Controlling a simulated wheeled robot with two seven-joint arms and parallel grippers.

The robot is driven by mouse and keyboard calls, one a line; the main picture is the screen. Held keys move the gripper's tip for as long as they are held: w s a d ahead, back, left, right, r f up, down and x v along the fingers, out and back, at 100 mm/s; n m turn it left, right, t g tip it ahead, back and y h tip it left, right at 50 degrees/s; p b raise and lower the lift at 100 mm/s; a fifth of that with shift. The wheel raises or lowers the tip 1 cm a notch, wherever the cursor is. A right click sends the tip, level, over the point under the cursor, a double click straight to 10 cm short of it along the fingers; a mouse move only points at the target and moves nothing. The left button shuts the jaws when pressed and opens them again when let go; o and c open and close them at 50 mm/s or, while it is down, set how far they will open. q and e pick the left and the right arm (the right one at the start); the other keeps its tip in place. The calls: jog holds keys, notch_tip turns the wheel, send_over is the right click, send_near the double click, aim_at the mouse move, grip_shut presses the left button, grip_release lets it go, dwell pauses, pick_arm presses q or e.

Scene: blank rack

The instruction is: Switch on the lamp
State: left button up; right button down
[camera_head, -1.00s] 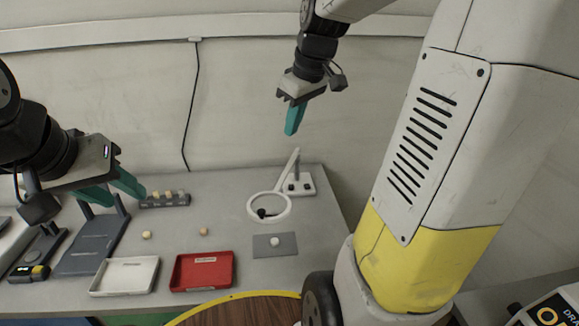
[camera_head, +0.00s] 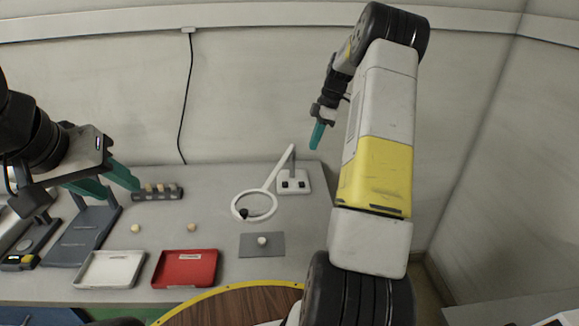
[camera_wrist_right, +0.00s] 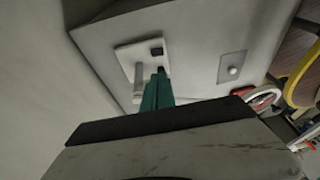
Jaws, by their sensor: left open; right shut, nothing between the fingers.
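The lamp is a white ring (camera_head: 254,219) on a slanting arm, joined to a white base (camera_head: 293,188) with two black switches, at the table's back right. My right gripper (camera_head: 315,140) has teal fingers, shut and empty, above and slightly right of the base in the head view. In the right wrist view, the fingertips (camera_wrist_right: 158,75) overlap the base (camera_wrist_right: 128,52); one black switch (camera_wrist_right: 157,51) shows just beyond them, and the other is partly hidden by the fingers. I cannot tell whether they touch. My left gripper (camera_head: 113,186) is open and empty at the left.
A grey pad (camera_head: 248,250) with a white knob lies before the ring. A red tray (camera_head: 187,268) and a white tray (camera_head: 110,268) lie along the front. The wall is close behind the table.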

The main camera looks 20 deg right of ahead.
aim_at(302, 185)
dwell(0.3)
jog(key=x, duration=1.3)
jog(key=shift+s+d+f, duration=0.3)
jog(key=shift+f, duration=0.25)
